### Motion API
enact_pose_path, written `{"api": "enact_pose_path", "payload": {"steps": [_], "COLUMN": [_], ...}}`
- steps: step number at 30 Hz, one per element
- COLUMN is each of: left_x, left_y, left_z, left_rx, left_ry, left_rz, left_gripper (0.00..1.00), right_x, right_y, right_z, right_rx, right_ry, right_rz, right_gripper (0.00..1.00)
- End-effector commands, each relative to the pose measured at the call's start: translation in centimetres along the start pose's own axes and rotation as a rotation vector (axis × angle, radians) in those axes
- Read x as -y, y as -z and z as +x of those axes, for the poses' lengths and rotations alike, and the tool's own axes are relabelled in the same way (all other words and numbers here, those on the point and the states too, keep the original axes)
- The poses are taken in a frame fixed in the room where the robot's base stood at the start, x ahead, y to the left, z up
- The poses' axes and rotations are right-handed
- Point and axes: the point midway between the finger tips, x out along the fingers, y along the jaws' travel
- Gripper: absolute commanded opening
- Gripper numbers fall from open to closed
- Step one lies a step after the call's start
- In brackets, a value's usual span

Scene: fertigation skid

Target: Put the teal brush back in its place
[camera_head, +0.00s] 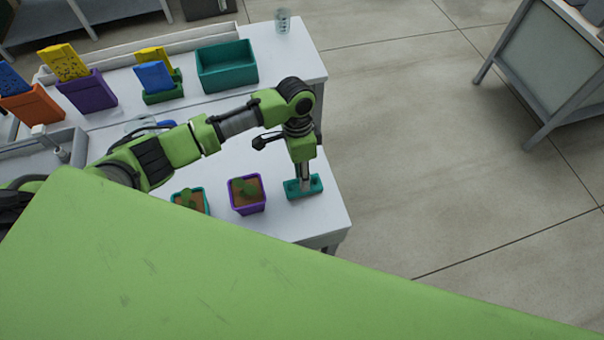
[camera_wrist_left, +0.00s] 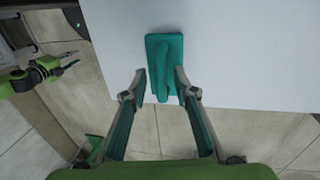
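The teal brush (camera_head: 312,187) lies on the white table near its right edge. In the left wrist view, the brush (camera_wrist_left: 165,50) is a flat teal block with a raised handle. My left gripper (camera_head: 304,184) points down over the brush. In the left wrist view, the left gripper (camera_wrist_left: 161,78) is open, with a finger on each side of the brush's near end. I cannot tell whether either finger touches it. What seems to be my right gripper (camera_wrist_left: 74,54) appears small at the left of that view; its opening is unclear.
The table (camera_head: 325,218) also holds a purple pot (camera_head: 248,207) and a teal pot (camera_head: 203,193) with plants left of the brush. An open teal box (camera_head: 227,66), a purple bin (camera_head: 88,91) and an orange bin (camera_head: 31,106) stand farther back. A clear cup (camera_head: 282,20) stands at the far corner.

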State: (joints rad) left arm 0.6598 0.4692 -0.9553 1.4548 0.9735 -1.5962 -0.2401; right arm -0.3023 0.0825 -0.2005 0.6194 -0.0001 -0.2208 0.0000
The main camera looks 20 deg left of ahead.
Motion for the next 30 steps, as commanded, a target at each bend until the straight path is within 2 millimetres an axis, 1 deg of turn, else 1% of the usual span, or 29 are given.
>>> {"api": "enact_pose_path", "payload": {"steps": [5, 8, 11, 18, 21, 25, 30], "left_x": [0.0, 0.1, 0.1, 0.1, 0.1, 0.0, 0.0], "left_y": [0.0, 0.1, 0.1, 0.1, 0.1, 0.1, 0.0], "left_z": [-0.3, -1.2, -2.8, -8.1, -9.9, -11.5, -12.3], "left_rx": [0.000, -0.003, -0.004, -0.004, -0.003, -0.002, 0.000], "left_ry": [0.001, 0.002, 0.003, 0.004, 0.002, 0.000, 0.000], "left_rz": [0.000, 0.001, 0.002, 0.000, 0.001, 0.000, 0.000], "left_gripper": [0.27, 0.27, 0.27, 0.27, 0.27, 0.27, 0.27], "right_x": [0.0, 0.0, 0.1, 0.4, 0.4, 0.4, 0.4], "right_y": [0.1, 0.2, 0.2, 0.2, 0.2, 0.2, 0.2], "right_z": [-0.1, 0.2, 0.5, 1.4, 1.6, 1.8, 1.9], "right_rx": [-0.002, -0.003, -0.004, -0.005, -0.005, -0.006, -0.006], "right_ry": [0.000, 0.000, 0.001, 0.004, 0.004, 0.004, 0.004], "right_rz": [0.000, 0.001, 0.001, 0.003, 0.003, 0.003, 0.003], "right_gripper": [0.26, 0.26, 0.26, 0.26, 0.26, 0.26, 0.26]}}
